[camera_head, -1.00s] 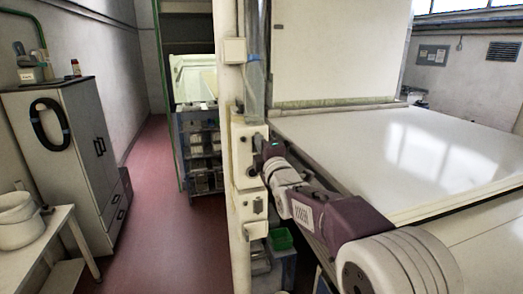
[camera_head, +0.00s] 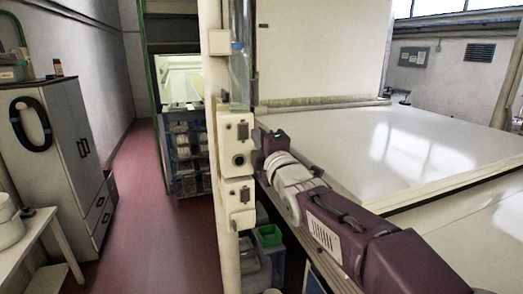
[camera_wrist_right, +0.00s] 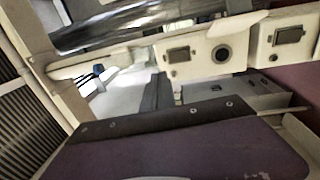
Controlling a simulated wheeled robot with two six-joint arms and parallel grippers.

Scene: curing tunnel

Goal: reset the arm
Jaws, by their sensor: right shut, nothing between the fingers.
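My right arm comes in from the lower right in the head view. It is purple and off-white and lies along the front edge of the white table. My right gripper (camera_head: 270,134) is at its far end, small in the picture, just right of the cream post. It is shut with nothing in it. The upper control box (camera_head: 238,144) with a dark round knob is on the post, left of the gripper, with a small gap in the picture. The lower control box (camera_head: 239,204) is below it. The control box also shows in the wrist view (camera_wrist_right: 205,55). My left gripper is out of view.
The white table (camera_head: 400,150) fills the right side. The cream post (camera_head: 218,120) stands close to my arm. A green bin (camera_head: 268,236) is below. A grey cabinet (camera_head: 60,140) and a side table (camera_head: 28,240) stand left, with clear red floor between.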

